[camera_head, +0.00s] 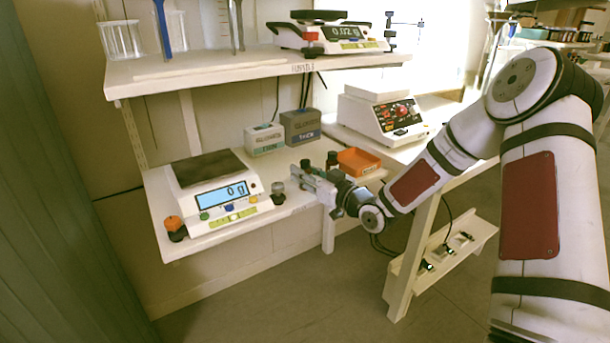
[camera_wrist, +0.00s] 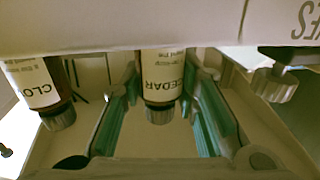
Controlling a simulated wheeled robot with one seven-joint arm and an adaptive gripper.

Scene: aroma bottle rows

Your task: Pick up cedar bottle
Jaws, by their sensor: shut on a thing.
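The cedar bottle (camera_wrist: 162,76) has a white label reading "CEDAR" and a grey ribbed cap that points down in the wrist view. The green-padded fingers of my gripper (camera_wrist: 163,105) are on both sides of it, and the gripper is shut on it. In the head view my gripper (camera_head: 313,180) is at the front of the lower shelf, left of the orange tray. The cedar bottle cannot be made out clearly there. I cannot tell whether it is lifted off the shelf.
A bottle labelled "CLO..." (camera_wrist: 38,85) stands close on the left in the wrist view, and another cap (camera_wrist: 275,86) shows at right. An upper shelf (camera_head: 200,72) overhangs.

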